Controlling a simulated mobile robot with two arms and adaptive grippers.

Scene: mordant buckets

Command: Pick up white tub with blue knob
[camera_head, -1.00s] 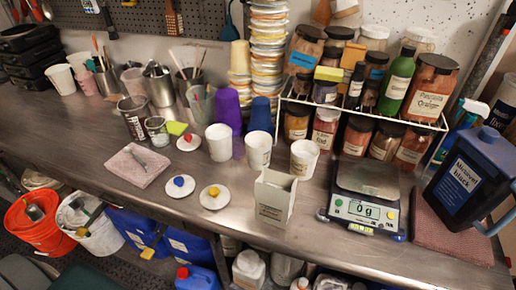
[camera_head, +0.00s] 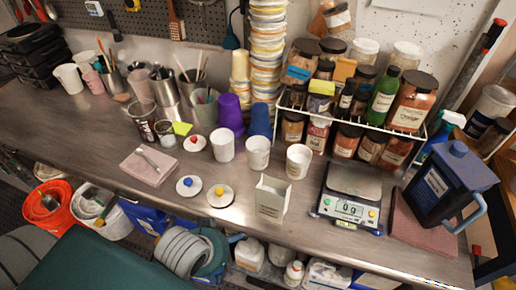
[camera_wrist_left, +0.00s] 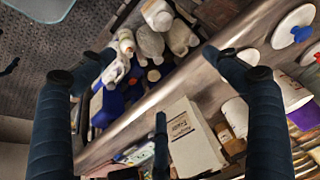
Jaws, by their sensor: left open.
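A white lid with a blue knob (camera_head: 188,186) lies flat near the front edge of the steel bench; it also shows at the upper right of the left wrist view (camera_wrist_left: 296,28). White lids with a yellow knob (camera_head: 220,196) and a red knob (camera_head: 194,143) lie near it. Three white tubs stand uncovered behind: left (camera_head: 222,146), middle (camera_head: 257,153), right (camera_head: 298,162). My left gripper (camera_head: 235,240) is low in front of the bench, its fingers hardly visible in the head view. In the left wrist view (camera_wrist_left: 158,62) its fingers are spread and empty. My right gripper is not in view.
A white open box (camera_head: 271,200) stands right of the lids, close to the gripper in the wrist view. A scale (camera_head: 345,210) and blue jug (camera_head: 450,187) are further right. A pink cloth (camera_head: 147,166) lies left. Buckets (camera_head: 55,207) and jugs sit below the bench edge.

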